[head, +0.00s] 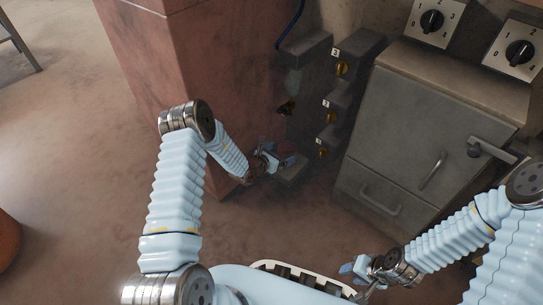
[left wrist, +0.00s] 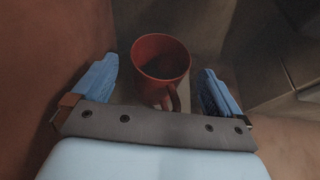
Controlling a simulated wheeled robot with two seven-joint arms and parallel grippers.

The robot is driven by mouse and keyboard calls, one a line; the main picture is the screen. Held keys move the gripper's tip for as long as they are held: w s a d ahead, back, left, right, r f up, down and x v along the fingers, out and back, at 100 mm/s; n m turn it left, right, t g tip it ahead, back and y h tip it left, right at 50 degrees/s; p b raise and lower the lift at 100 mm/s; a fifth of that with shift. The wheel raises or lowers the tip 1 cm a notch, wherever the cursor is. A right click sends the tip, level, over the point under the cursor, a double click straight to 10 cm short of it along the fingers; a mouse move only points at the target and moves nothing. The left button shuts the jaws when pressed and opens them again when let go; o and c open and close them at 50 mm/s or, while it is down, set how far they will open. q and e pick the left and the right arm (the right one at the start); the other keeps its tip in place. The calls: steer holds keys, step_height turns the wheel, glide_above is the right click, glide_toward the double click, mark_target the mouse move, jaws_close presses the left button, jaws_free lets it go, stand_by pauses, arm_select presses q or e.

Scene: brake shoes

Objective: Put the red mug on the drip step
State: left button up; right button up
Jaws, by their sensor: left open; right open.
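The red mug (left wrist: 160,62) shows in the left wrist view, between and beyond my left gripper's fingers (left wrist: 162,88). Its open rim faces the camera and its handle points towards my wrist. I see no clear grip on it. A low grey block (head: 293,174), perhaps the drip step, lies just under that gripper, partly hidden. I cannot tell what the mug rests on. My right gripper (head: 356,279) is open and empty at the lower middle.
The red-brown pillar (head: 150,70) stands left of my left gripper. The floor at left is mostly clear.

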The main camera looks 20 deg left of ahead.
arm_select(q)
steer(key=p+v, duration=0.1)
steer(key=v, duration=0.7)
steer(key=shift+c, duration=0.5)
stand_by(1.5)
